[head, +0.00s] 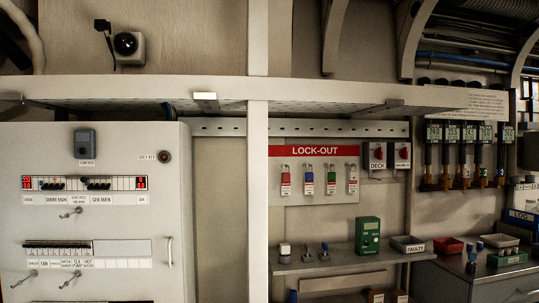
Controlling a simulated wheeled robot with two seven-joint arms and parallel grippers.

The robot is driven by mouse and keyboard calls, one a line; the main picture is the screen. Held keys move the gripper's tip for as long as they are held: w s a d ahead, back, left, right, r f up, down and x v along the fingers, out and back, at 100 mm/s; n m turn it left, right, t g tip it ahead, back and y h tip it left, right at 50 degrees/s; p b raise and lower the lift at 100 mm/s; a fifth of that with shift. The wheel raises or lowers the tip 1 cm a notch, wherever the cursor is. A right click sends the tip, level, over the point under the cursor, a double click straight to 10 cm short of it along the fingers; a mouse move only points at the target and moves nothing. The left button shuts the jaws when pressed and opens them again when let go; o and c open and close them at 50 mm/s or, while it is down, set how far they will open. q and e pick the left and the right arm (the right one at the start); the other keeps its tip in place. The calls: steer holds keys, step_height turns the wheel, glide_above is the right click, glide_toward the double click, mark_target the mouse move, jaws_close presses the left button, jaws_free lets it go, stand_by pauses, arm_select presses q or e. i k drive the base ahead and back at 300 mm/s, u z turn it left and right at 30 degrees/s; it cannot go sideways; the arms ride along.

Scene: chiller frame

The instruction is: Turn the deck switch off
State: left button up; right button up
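The deck switch (377,155) is a small grey box with a red knob and a "DECK" label under it. It is mounted on the wall to the right of the red LOCK-OUT board. A similar grey box (402,155) with a red knob is right beside it, and its label is too small to read. The exact position of the deck knob is too small to tell. Neither of my grippers is in view.
The lock-out board (313,151) holds several coloured padlocks. Below, a shelf (330,262) carries a green meter (367,235) and a grey FAULTY tray (407,244). A white cabinet (95,215) fills the left. A long shelf overhangs the boxes.

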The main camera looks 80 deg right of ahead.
mark_target(378, 153)
steer(key=z, duration=3.7)
steer(key=k, duration=0.45)
steer(key=z, duration=0.9)
steer(key=i, duration=1.05)
steer(key=u, duration=0.65)
steer(key=i, duration=1.5)
steer(key=u, duration=1.05)
